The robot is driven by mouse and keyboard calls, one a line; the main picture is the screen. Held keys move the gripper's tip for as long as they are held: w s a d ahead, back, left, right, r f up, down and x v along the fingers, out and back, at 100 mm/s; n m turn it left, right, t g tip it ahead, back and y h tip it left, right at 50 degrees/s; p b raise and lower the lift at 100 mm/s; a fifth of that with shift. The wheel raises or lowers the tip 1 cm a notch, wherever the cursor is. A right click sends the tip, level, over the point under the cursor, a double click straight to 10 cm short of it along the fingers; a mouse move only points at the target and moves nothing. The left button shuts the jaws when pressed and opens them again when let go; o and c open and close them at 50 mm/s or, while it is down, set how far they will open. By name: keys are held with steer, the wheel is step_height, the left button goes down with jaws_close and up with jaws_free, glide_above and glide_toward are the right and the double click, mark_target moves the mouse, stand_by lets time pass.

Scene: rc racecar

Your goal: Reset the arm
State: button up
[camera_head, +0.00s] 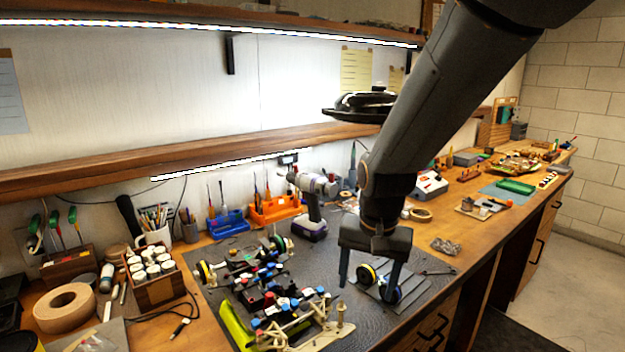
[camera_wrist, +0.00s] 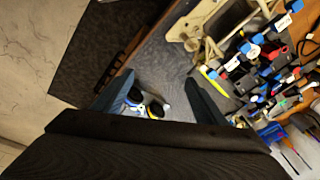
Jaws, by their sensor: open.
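My gripper (camera_head: 370,283) hangs from my dark arm over the right part of the dark work mat (camera_head: 232,268), fingers pointing down. Its two blue-grey fingers are apart. I see no contact between fingers and wheels. The RC car chassis (camera_head: 270,290) sits on the mat to the left of my gripper.
A wooden box of white-capped jars (camera_head: 153,275) and a tape roll (camera_head: 66,308) are at left. A shelf (camera_head: 190,158) crosses the wall behind.

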steer(key=s+d+f+n+b, duration=0.3)
steer(key=s+d+f, duration=0.4)
steer(key=s, duration=0.3)
steer(key=shift+d+n, duration=0.4)
steer(key=shift+d, duration=0.25)
